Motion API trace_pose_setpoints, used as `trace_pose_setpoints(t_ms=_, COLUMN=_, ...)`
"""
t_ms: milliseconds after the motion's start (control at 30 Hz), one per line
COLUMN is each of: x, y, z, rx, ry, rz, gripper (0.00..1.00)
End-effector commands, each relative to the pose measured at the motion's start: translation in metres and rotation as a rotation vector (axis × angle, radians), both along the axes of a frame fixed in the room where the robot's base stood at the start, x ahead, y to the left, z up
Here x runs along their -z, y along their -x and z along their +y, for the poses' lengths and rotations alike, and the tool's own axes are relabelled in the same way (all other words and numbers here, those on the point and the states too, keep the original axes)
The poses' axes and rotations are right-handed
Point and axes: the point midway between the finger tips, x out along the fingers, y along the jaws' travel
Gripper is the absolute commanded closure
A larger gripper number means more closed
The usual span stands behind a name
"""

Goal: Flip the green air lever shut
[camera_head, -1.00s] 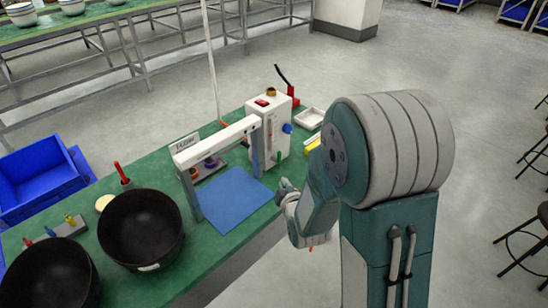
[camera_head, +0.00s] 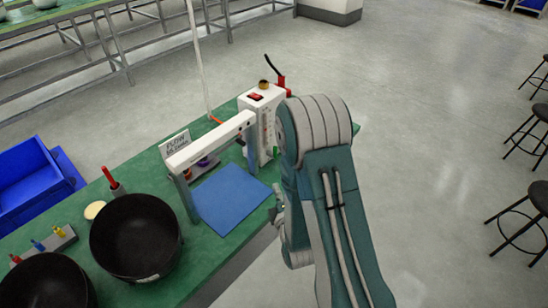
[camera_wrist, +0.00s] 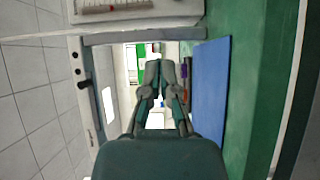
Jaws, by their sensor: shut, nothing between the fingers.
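The white control box (camera_head: 262,118) stands at the back of the green bench, with a red switch on top. Its right side is hidden behind my arm. I cannot clearly pick out the green air lever in the head view. In the wrist view a small upright green patch (camera_wrist: 140,62) shows beyond my fingers; I cannot tell whether it is the lever or background. My gripper (camera_wrist: 160,70) is shut and empty, pointing through the opening of the white and grey arch (camera_wrist: 88,90). In the head view it is low beside the blue mat's right edge, mostly hidden by my arm.
The blue mat (camera_head: 232,200) lies under the arch (camera_head: 212,140). Two black bowls (camera_head: 135,235) and a peg block (camera_head: 45,245) stand at the left. A blue bin (camera_head: 25,185) is beyond the bench. Open floor lies to the right.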

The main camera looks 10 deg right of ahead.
Motion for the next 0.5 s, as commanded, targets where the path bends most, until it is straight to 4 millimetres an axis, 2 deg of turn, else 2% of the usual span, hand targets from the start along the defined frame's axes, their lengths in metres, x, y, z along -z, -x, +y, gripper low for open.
trace_pose_setpoints(t_ms=167, x=-0.001, y=-0.016, z=0.001, rx=-0.001, ry=0.000, rz=-0.003, gripper=1.00)
trace_pose_setpoints(t_ms=500, x=-0.001, y=-0.079, z=0.004, rx=-0.001, ry=-0.001, rz=-0.004, gripper=1.00)
